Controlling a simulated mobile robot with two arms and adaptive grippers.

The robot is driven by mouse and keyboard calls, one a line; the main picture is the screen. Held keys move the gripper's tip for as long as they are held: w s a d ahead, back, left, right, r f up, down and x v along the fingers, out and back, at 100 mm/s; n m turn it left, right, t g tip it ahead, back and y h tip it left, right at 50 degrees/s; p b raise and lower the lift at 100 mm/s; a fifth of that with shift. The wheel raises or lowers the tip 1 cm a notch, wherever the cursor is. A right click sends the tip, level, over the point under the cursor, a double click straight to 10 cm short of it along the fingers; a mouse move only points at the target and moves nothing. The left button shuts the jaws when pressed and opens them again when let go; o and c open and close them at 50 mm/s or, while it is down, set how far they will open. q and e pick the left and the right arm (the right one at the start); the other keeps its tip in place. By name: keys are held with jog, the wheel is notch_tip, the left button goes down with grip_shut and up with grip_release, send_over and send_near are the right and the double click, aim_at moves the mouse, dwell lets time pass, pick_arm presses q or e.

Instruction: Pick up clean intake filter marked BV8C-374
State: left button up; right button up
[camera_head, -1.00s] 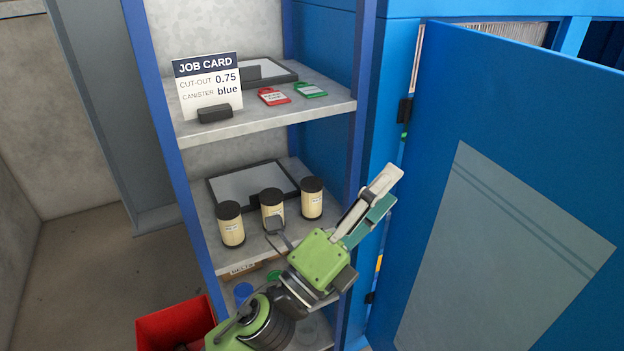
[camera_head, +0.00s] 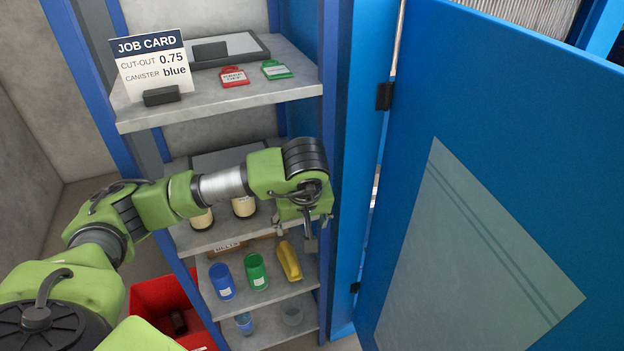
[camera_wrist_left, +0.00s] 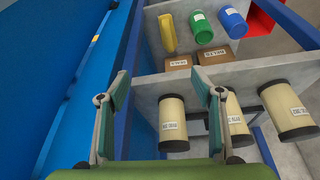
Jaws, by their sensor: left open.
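Three cream cylindrical filters with black ends stand on the middle shelf. In the head view the left one (camera_head: 202,219) and middle one (camera_head: 244,207) show partly below my arm; the right one is hidden behind it. In the left wrist view all three show: one (camera_wrist_left: 172,124) at the left, one (camera_wrist_left: 232,118) in the middle, one (camera_wrist_left: 287,108) at the right. Their labels are too small to read surely. My left gripper (camera_head: 311,232) is open and empty at the shelf's right side. In the wrist view its fingers (camera_wrist_left: 166,88) frame the leftmost filter, apparently without touching it.
The lower shelf holds a blue canister (camera_head: 222,281), a green canister (camera_head: 256,271) and a yellow object (camera_head: 289,261). The open blue door (camera_head: 520,130) bounds the right; a red bin (camera_head: 160,295) stands lower left.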

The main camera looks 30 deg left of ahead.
pick_arm(q)
jog(key=w+a, duration=0.1)
jog(key=a, duration=0.1)
jog(key=w+a+p, duration=0.1)
jog(key=w+a, duration=0.2)
jog(key=a, duration=0.1)
jog(key=shift+w+r+p, duration=0.2)
jog(key=shift+r+p, duration=0.15)
jog(key=shift+p, duration=0.05)
jog(key=shift+w, duration=0.25)
jog(key=shift+w+a, duration=0.3)
jog(key=w+a+p, duration=0.1)
jog(key=w+a, duration=0.1)
jog(key=shift+w+a, duration=0.35)
jog(key=shift+a, duration=0.05)
jog(key=shift+w+a+f+p, duration=0.15)
jog(key=shift+f+p, duration=0.15)
jog(key=shift+p, duration=0.3)
jog(key=shift+w+f, duration=0.15)
jog(key=shift+f, duration=0.15)
jog(key=c, duration=1.2)
